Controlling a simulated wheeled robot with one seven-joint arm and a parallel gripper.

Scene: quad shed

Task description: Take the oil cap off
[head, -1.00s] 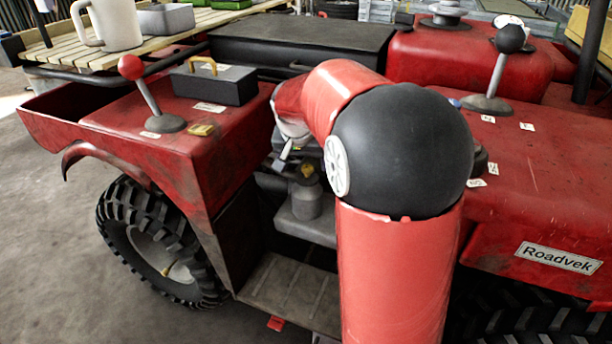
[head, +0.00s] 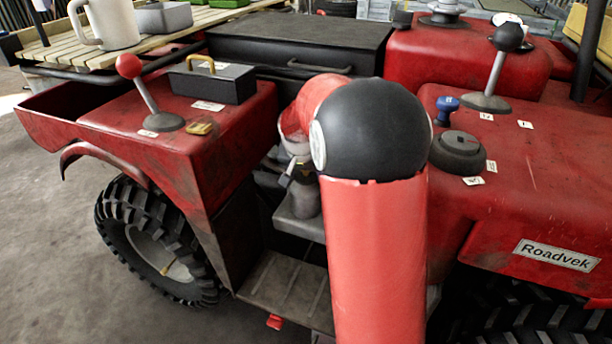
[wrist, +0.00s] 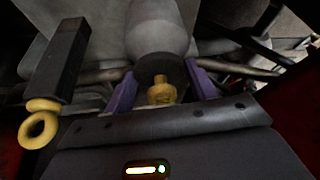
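The oil cap is a dark round cap with a yellow knob (wrist: 162,91), on the end of a grey rounded filler (wrist: 160,35) in the wrist view. My gripper (wrist: 163,88) has its two purple fingers spread, one on each side of the cap. The yellow knob stands between them with room around it. Whether the fingertips touch the dark rim is unclear. In the head view my gripper (head: 296,172) is down at the grey filler (head: 307,199), partly behind my arm, and hides the cap.
A dark bar with a yellow ring (wrist: 38,124) is left of my gripper in the wrist view. Pipes run behind the filler. Red bodywork with a red-knobbed lever (head: 148,95) stands left; a dark round cap (head: 458,152) and blue knob (head: 446,108) are right.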

